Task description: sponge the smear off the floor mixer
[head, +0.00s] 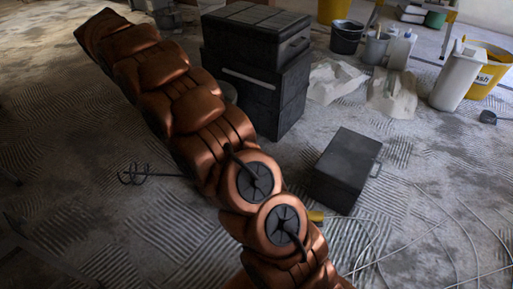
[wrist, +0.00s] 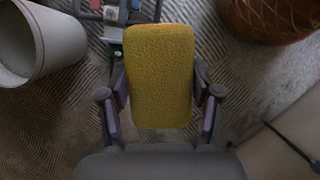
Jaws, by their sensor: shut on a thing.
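My gripper (wrist: 160,95) is shut on a yellow sponge (wrist: 160,72) in the wrist view, with a finger on each side of it. In the head view, a dark looped paddle on a rod (head: 138,174), perhaps the floor mixer's, lies on the floor left of my copper arm. The rod's other end goes behind the arm. Grey parts with red and green bits (wrist: 118,12) show beyond the sponge in the wrist view; I cannot tell whether they belong to the mixer. I cannot make out a smear. The head view does not clearly show my gripper.
In the head view, black toolboxes (head: 263,85), a black case (head: 343,168), loose cables (head: 465,235) and buckets (head: 347,38) take up the right. Left floor is mostly clear.

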